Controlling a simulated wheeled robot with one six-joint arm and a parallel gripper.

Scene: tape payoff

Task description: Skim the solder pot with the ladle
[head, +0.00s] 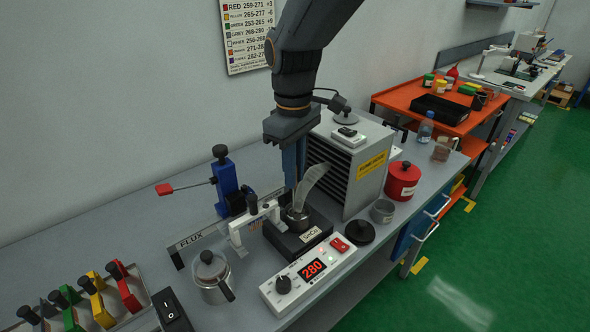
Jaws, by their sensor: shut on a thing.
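The solder pot (298,221) is a small round metal pot in a dark block labelled "SnCu", in the middle of the bench. My gripper (294,184) points straight down just above the pot, its blue fingers shut. The ladle in the fingers is mostly hidden by them and by the pot; I cannot tell how deep its bowl is. A pale translucent wisp (314,178) rises from the pot beside the fingers. The solder surface is too small to make out.
A controller (307,272) reading 280 stands in front of the pot, and a black lid (359,233) lies to its right. The fume extractor (347,165) is close behind. A grey cup (382,211), red canister (403,181), lidded flux pot (212,278) and blue clamp (229,184) stand around.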

